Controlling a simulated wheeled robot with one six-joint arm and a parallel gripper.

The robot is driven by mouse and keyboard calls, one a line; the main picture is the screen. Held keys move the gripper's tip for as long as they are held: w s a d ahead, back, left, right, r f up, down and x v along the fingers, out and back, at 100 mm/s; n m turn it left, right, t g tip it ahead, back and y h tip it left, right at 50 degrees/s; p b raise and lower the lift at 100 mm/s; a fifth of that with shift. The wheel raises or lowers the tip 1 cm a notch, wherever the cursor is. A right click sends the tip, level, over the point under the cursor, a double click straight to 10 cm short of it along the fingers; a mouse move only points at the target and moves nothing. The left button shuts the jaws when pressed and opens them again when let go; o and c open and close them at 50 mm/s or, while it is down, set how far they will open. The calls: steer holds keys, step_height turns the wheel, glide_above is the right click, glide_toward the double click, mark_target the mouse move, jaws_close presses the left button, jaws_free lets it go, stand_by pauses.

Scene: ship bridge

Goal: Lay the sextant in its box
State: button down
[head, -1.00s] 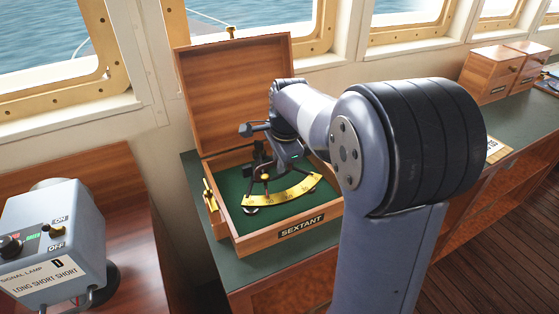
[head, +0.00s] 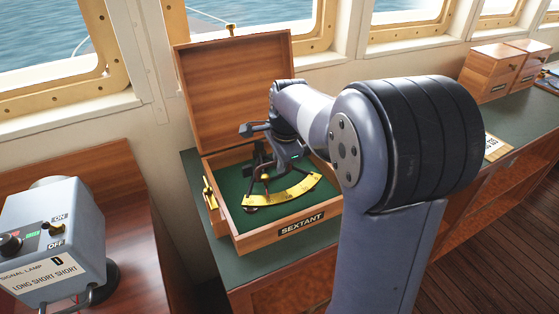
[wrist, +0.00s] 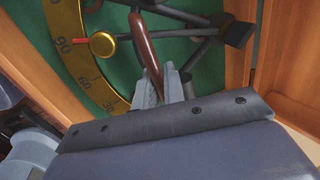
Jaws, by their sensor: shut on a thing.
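The sextant (head: 287,192) has a black frame and a yellow graduated arc. In the head view it is inside the open wooden box (head: 262,238) labelled SEXTANT, over the green lining. In the wrist view the sextant's arc (wrist: 72,55) is at the left, with a brass knob and red pointer beside it. My gripper (wrist: 162,82) is shut on the sextant's brown curved handle. In the head view my gripper is mostly hidden behind my arm. I cannot tell whether the sextant touches the lining.
The box's raised lid (head: 235,92) stands behind it against the window wall. A grey signal lamp box (head: 50,235) is at the left. Wooden boxes (head: 490,75) stand farther right on the green counter (head: 420,128).

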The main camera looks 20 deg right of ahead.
steer(key=c, duration=1.4)
jaws_free()
steer(key=v, duration=1.1)
steer(key=shift+f, duration=0.1)
steer(key=x, duration=1)
steer(key=shift+f, duration=0.35)
steer(key=shift+w+r, duration=0.1)
steer(key=shift+r, duration=0.1)
